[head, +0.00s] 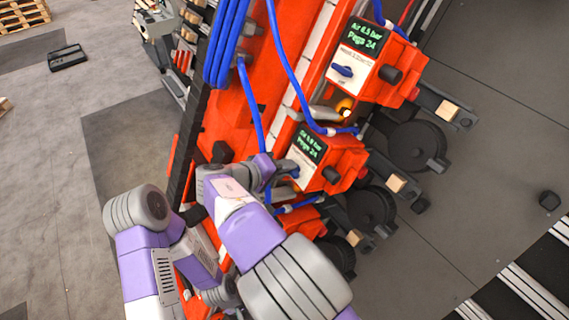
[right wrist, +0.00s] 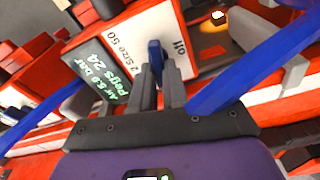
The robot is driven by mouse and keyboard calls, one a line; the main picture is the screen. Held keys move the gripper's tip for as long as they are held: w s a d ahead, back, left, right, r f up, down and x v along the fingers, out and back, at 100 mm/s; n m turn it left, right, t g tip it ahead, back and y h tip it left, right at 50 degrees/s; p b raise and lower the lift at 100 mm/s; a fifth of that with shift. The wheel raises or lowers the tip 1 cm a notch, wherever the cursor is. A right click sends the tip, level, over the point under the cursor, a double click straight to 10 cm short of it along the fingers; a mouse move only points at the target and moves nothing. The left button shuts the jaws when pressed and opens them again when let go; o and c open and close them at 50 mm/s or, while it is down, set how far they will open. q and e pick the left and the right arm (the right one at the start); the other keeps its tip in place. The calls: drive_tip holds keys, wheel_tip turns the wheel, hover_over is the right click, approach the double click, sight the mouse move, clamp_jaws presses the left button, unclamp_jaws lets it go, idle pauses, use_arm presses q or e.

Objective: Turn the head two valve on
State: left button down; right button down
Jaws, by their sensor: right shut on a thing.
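The head two unit is a red box (head: 345,160) with a dark display, in the middle of the head view. Its white valve plate (right wrist: 182,28) reads "2 size 50" and "off" in the right wrist view. The valve is a small blue handle (right wrist: 155,58) on that plate. My right gripper (right wrist: 160,88) is shut on the handle, one grey finger on each side. In the head view my right gripper (head: 283,170) is at the plate's lower left and hides most of the handle. My left gripper is not in view.
Another red unit (head: 375,62) with its own blue valve handle (head: 342,70) stands above. Blue hoses (head: 285,65) run close beside my right gripper. An amber lamp (head: 345,106) glows between the units. Dark round rollers or wheels (head: 413,147) stand to the right.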

drive_tip(key=shift+n+p, duration=0.55)
drive_tip(key=shift+n, duration=0.65)
drive_tip(key=c, duration=1.1)
unclamp_jaws()
drive_tip(key=shift+c, duration=0.2)
drive_tip(key=v, duration=0.7)
drive_tip(key=shift+s+a+r, duration=0.15)
drive_tip(key=shift+a, duration=0.05)
